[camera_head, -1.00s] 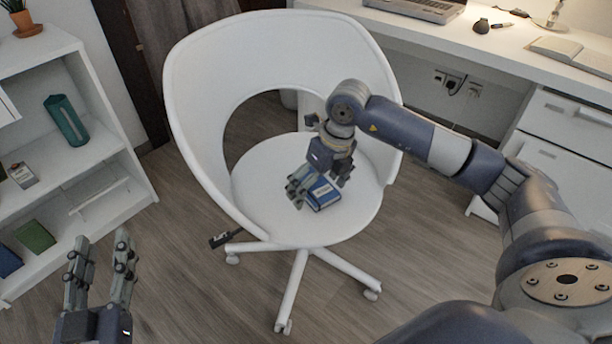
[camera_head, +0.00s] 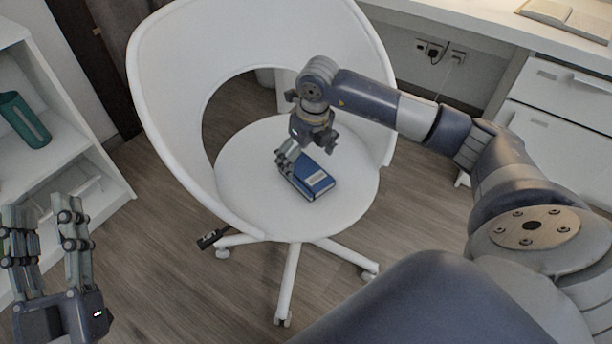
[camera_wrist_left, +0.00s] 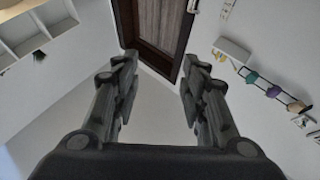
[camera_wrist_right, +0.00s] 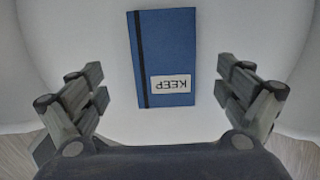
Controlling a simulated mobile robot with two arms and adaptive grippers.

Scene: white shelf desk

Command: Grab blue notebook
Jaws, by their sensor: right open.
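The blue notebook (camera_head: 314,179) lies flat on the white seat of the chair (camera_head: 235,185). In the right wrist view the notebook (camera_wrist_right: 167,50) has a dark band along one side and a white label reading KEEP. My right gripper (camera_head: 285,165) is just above and beside the notebook; in the right wrist view its fingers (camera_wrist_right: 155,90) are spread apart on either side of the notebook's near end, with nothing held. My left gripper (camera_head: 42,220) is open and empty at the lower left, far from the notebook; its fingers also show apart in the left wrist view (camera_wrist_left: 160,65).
The chair's curved back (camera_head: 180,60) rises behind and left of the seat. A white shelf (camera_head: 60,150) with a teal object (camera_head: 24,122) stands at the left. A white desk with drawers (camera_head: 560,130) is at the right. A black lever (camera_head: 212,238) sticks out below the seat.

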